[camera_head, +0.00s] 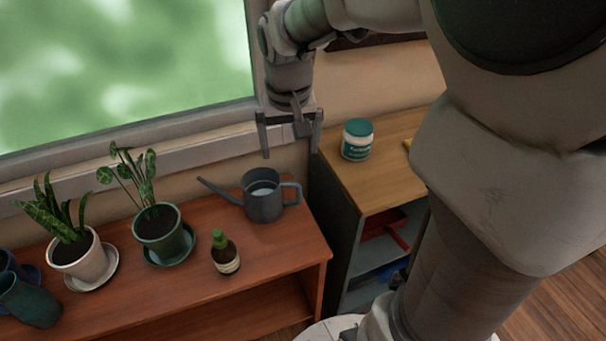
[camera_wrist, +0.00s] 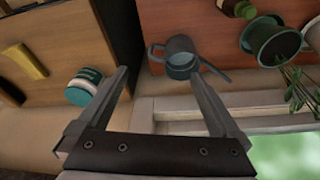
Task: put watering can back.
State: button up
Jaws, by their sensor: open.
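The grey watering can (camera_head: 264,204) stands upright on the reddish wooden shelf (camera_head: 285,250), near its right end, with its spout to the left and its handle to the right. It also shows in the wrist view (camera_wrist: 180,58), beyond my fingertips. My gripper (camera_head: 290,146) is open and empty, above and behind the can, close to the window wall. In the wrist view its two fingers (camera_wrist: 162,80) are spread wide with nothing between them. The can is apart from the fingers.
A jar with a teal lid (camera_head: 357,140) stands on the lighter wooden cabinet (camera_head: 390,175) at right. The window (camera_head: 120,60) is behind.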

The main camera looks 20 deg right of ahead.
jog(key=s+a+r+n+t, duration=0.1)
jog(key=s+r, duration=0.1)
jog(key=s, duration=0.6)
jog(key=s+a+r+n+t, duration=0.1)
jog(key=s+r+t, duration=0.1)
jog(key=s, duration=0.5)
jog(key=shift+s+a+r+y, duration=0.4)
jog(key=shift+r, duration=0.3)
jog(key=shift+r, duration=0.1)
notch_tip(320, 180, up, 13)
jog(key=p, duration=1.3)
